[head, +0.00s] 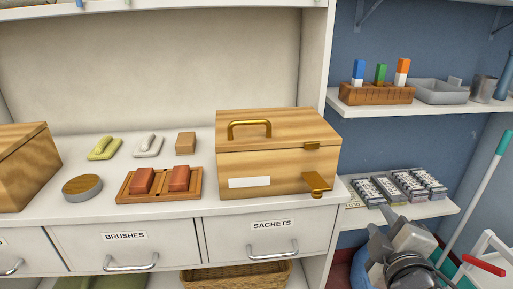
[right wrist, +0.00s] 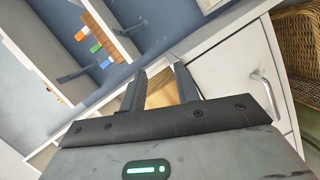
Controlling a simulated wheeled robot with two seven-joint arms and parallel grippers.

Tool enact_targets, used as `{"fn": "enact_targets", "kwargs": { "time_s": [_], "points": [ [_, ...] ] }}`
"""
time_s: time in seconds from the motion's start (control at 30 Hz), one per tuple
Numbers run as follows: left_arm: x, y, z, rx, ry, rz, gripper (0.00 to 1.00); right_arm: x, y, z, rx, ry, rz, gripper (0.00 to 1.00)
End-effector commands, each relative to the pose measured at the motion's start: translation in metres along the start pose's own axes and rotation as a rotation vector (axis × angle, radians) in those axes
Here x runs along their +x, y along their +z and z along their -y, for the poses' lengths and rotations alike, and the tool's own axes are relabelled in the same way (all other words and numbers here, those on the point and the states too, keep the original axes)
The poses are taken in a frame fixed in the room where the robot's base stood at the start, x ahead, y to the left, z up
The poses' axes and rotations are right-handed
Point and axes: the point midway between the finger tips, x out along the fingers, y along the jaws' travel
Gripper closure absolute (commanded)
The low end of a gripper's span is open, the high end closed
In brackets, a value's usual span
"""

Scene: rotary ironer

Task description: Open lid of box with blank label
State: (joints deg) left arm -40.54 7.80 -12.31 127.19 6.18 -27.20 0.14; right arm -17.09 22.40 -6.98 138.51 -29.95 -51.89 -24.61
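The wooden box (head: 292,182) with a blank white label (head: 249,182) stands on the counter above the SACHETS drawer. Its lid (head: 285,130) is down and carries a brass handle (head: 249,128). My right gripper (head: 381,224) is right of the box and lower, touching nothing visible. In the right wrist view its fingers (right wrist: 160,91) are apart, with pale wood showing beyond them. My left gripper is out of view.
A second wooden box (head: 24,165) stands at the left. Soap dishes, a round tin (head: 82,188) and a brick tray (head: 160,196) lie between. Right are shelves with a marker block (head: 376,94), a grey tray (head: 438,92) and small packs (head: 400,187).

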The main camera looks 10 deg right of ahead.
Motion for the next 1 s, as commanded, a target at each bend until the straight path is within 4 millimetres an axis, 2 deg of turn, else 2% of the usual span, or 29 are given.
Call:
{"fn": "enact_targets", "kwargs": {
  "time_s": [0.03,0.17,0.2,0.27,0.3,0.4,0.47,0.5,0.57,0.6,0.7,0.8,0.87,1.0],
  "points": [
    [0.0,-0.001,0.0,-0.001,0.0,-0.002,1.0,0.005,-0.014,-0.029,-0.115,0.113,-0.062,0.68],
    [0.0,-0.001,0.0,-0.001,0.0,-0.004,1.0,0.001,-0.063,-0.101,-0.511,0.461,-0.226,0.68],
    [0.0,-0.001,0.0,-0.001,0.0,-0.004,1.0,-0.006,-0.083,-0.122,-0.673,0.595,-0.276,0.68],
    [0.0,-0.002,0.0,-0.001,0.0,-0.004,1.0,-0.023,-0.117,-0.148,-0.962,0.82,-0.346,0.68],
    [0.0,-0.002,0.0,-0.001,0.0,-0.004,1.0,-0.036,-0.139,-0.158,-1.184,0.98,-0.383,0.68],
    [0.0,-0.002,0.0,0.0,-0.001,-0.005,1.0,-0.058,-0.177,-0.155,-1.753,1.333,-0.423,0.68],
    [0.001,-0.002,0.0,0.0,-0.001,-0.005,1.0,-0.06,-0.185,-0.145,-2.067,1.488,-0.421,0.68],
    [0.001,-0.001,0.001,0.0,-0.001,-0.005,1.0,-0.057,-0.185,-0.138,-2.258,1.565,-0.412,0.68],
    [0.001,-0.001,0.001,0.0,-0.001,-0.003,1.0,-0.049,-0.181,-0.131,-2.506,1.643,-0.399,0.68],
    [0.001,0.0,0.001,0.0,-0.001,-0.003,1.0,-0.043,-0.176,-0.128,2.622,-1.662,0.387,0.68],
    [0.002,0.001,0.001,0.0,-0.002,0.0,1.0,-0.031,-0.165,-0.126,2.485,-1.472,0.323,0.68],
    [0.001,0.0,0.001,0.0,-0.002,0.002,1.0,-0.024,-0.161,-0.125,2.426,-1.39,0.3,0.68],
    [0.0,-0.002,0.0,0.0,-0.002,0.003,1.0,-0.02,-0.163,-0.124,2.417,-1.376,0.297,0.68],
    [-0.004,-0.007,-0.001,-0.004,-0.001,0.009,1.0,-0.012,-0.181,-0.12,2.418,-1.384,0.299,0.68]
  ]
}}
